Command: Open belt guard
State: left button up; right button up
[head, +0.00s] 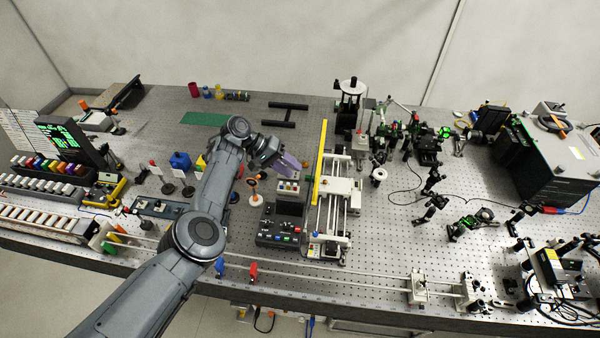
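A long thin yellow strip (320,165) stands along the left side of a linear rail stage (338,205) near the middle of the bench. It looks like the belt guard, but I cannot be sure. My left gripper (294,163) is just left of the strip's middle, with a visible gap between them. Its fingers look purple-grey and point right; their opening is too small to make out. I see nothing clearly held. My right gripper is not in view.
A control box with coloured buttons (279,234) stands below my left gripper, close to the stage. A black H-shaped frame (284,115) lies behind. Optics mounts crowd the right. Bare bench shows around the green mat (205,118).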

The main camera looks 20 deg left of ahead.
pick_arm(q)
jog(key=shift+v, duration=1)
jog(key=s+a+f+n+y+p, duration=0.1)
jog(key=s+a+f+n+y, duration=0.1)
jog(key=s+a+f+y, duration=1.05)
jog(key=s+d+r+m+h, duration=0.1)
jog(key=s+d, duration=0.4)
jog(key=s, duration=0.5)
jog(key=s+d+r+m+t+h+p, duration=0.1)
jog(key=s+d+r+m, duration=0.1)
jog(key=s+d, duration=0.4)
jog(key=s+d+r+m+h+p, duration=0.1)
jog(key=s+d, duration=0.5)
jog(key=s, duration=0.7)
jog(key=r+m, duration=0.1)
jog(key=m, duration=0.1)
jog(key=shift+s+d+r+m, duration=0.2)
jog(key=shift+s+r+m, duration=0.05)
jog(key=shift+s+m, duration=0.15)
